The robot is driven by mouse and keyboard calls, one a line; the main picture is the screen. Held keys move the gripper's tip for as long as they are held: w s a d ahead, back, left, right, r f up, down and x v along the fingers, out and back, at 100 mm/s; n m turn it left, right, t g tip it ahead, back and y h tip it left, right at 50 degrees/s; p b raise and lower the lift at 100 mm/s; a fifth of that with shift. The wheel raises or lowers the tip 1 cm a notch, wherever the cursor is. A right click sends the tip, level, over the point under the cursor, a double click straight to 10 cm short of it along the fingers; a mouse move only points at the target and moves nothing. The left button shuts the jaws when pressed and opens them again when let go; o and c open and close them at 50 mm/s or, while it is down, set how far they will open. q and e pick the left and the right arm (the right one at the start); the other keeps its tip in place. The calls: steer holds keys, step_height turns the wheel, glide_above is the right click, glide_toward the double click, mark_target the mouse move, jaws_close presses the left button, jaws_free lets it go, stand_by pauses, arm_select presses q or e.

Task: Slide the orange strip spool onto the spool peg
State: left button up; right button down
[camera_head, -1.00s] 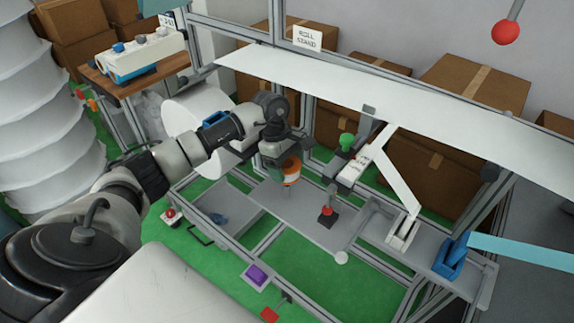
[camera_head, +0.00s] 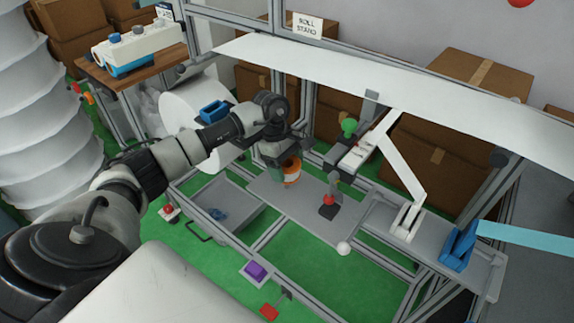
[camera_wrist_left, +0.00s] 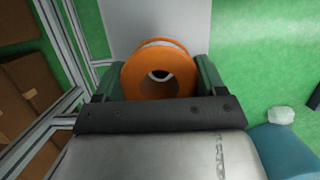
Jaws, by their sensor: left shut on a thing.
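The orange strip spool (camera_head: 291,173) is held by my left gripper (camera_head: 280,160) above the grey plate of the frame. In the left wrist view the spool (camera_wrist_left: 161,73) faces the camera with its round hole showing. The two dark green fingers of the left gripper (camera_wrist_left: 160,82) lie against its left and right sides. A pale edge shows along the top of the spool. I cannot make out the spool peg for certain in either view. My right gripper is not in view.
A red-knobbed post (camera_head: 328,205) stands on the plate (camera_head: 315,224) right of the spool. A green knob (camera_head: 349,128) and a white strip (camera_head: 400,165) are further right. A grey tray (camera_head: 232,197) sits left. The large white roll (camera_head: 188,115) is behind my arm.

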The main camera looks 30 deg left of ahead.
arm_select(q)
steer(key=shift+f+b, duration=1.95)
steer(key=shift+f, duration=0.1)
steer(key=shift+f+b, duration=0.35)
steer(key=o, duration=1)
steer(key=shift+o, duration=0.2)
steer(key=v, duration=1.1)
steer(key=shift+b, duration=0.35)
steer(key=shift+f, duration=0.1)
